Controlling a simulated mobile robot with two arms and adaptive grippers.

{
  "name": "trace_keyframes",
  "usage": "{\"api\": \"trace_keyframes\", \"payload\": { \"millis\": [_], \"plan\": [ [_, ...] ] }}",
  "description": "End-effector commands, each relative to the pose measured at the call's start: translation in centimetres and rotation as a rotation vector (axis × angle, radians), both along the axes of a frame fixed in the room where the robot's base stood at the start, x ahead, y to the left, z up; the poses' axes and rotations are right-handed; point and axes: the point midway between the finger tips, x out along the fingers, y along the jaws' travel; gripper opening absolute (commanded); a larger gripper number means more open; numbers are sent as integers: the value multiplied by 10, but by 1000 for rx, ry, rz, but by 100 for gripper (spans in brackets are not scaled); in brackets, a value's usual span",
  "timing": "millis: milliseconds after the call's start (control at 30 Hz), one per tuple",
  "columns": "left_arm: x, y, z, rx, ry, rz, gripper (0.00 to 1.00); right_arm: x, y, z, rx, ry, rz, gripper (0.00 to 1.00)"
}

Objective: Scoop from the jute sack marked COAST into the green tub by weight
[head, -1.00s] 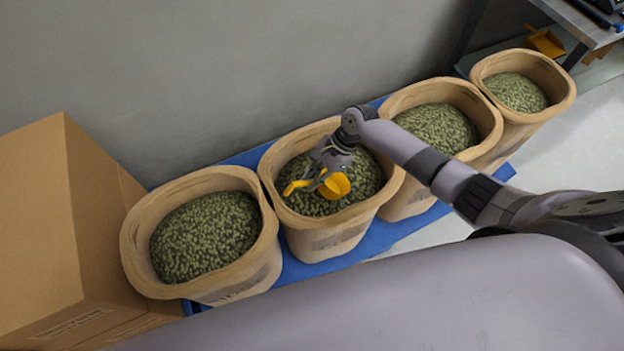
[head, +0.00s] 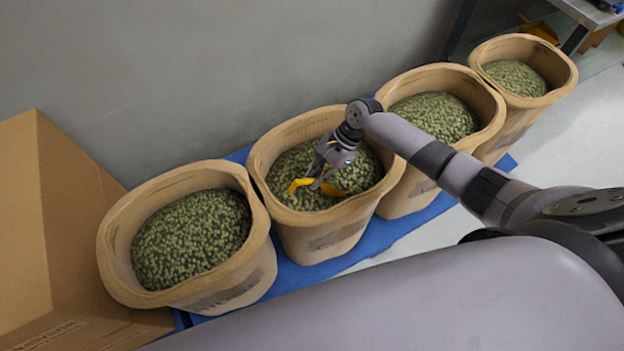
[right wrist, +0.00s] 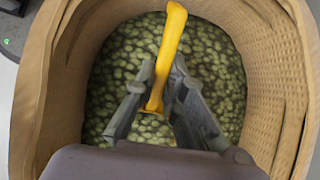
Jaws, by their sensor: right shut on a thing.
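My right gripper (head: 322,176) is shut on the handle of a yellow scoop (head: 300,186), inside the second jute sack from the left (head: 322,240). The scoop's bowl is mostly hidden, low at the green beans (head: 298,165); I cannot tell how deep it sits. In the right wrist view, the gripper (right wrist: 158,92) grips the yellow handle (right wrist: 172,40) above the beans, within the sack's walls (right wrist: 270,75). The print on the sacks is too small to read, so I cannot tell which is COAST. The green tub and my left gripper do not show.
More open sacks of green beans stand at the left (head: 240,285) and right (head: 400,203), with another at the far right (head: 510,125). They stand on a blue base (head: 385,235) along the grey wall. A cardboard box (head: 75,240) is at the left, a bench (head: 590,12) at top right.

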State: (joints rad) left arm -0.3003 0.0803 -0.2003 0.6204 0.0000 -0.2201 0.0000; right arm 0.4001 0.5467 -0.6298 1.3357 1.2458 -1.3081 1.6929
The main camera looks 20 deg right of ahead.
Motion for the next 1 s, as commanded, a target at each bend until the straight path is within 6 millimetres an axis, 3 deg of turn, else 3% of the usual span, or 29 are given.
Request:
{"api": "trace_keyframes", "payload": {
  "millis": [33, 467, 533, 1000],
  "plan": [
    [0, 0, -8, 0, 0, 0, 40, 1, -2, -6, -1, -2, 0, 0],
    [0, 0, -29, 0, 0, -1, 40, 4, -28, -27, -183, -29, 2, 0],
    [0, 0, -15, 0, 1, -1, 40, 4, -27, -18, -181, -26, 0, 0],
    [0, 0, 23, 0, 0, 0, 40, 4, -25, 6, -178, -26, 0, 0]
  ]
}}
